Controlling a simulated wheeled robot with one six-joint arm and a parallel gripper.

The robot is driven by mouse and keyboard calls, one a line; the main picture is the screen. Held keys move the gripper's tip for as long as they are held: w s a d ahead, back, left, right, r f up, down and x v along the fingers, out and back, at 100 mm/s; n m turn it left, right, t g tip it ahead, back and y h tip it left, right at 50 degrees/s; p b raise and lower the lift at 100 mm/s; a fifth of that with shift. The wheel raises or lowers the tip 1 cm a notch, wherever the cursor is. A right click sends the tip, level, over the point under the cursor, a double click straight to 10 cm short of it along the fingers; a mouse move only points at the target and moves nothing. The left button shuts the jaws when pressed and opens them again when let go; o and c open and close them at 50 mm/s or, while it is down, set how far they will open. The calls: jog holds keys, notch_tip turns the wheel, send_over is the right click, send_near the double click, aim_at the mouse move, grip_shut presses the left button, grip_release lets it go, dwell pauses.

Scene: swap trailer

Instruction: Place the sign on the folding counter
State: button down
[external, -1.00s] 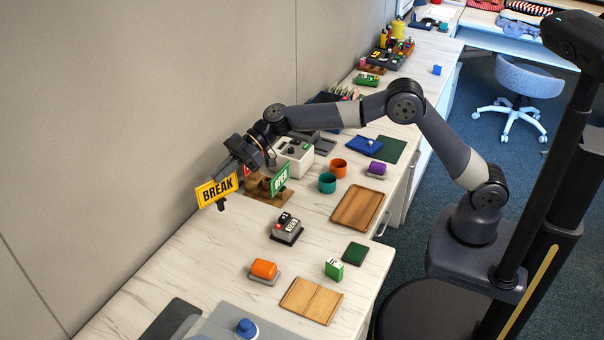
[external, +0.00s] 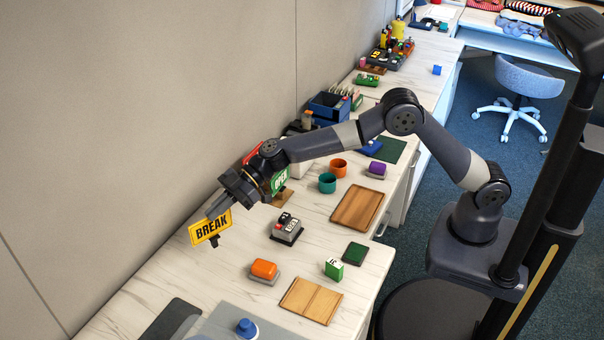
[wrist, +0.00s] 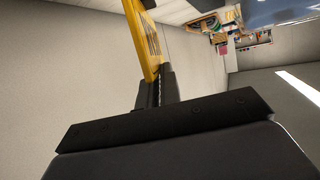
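The yellow BREAK sign (external: 211,227) with black lettering is held in the air above the left part of the white marble-patterned counter (external: 130,275), close to the wall. My gripper (external: 217,212) is shut on its upper edge. The sign hangs a little tilted, with its short dark foot below it. In the wrist view the yellow sign (wrist: 145,40) sits between my two dark fingers (wrist: 158,92). A green OPEN sign (external: 279,180) stands behind my wrist, partly hidden by it. I cannot tell which part of the counter folds.
A grey-and-black device (external: 286,228), an orange block on a stand (external: 263,270), a green-and-white box (external: 333,269) and a wooden board (external: 311,300) stand on the near counter. A wooden tray (external: 358,208) lies further right. The counter under the sign looks clear.

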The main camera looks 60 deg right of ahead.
aim_at(219, 219)
jog(key=shift+f, duration=1.95)
jog(key=c, duration=1.6)
grip_release()
jog(key=shift+d+r, duration=0.1)
jog(key=shift+r, duration=0.15)
jog(key=b+v, duration=0.3)
jog(key=v, duration=0.8)
jog(key=shift+s+d+r, duration=0.1)
jog(key=shift+s+d, duration=0.15)
jog(key=shift+d, duration=0.05)
jog(key=shift+o, duration=0.4)
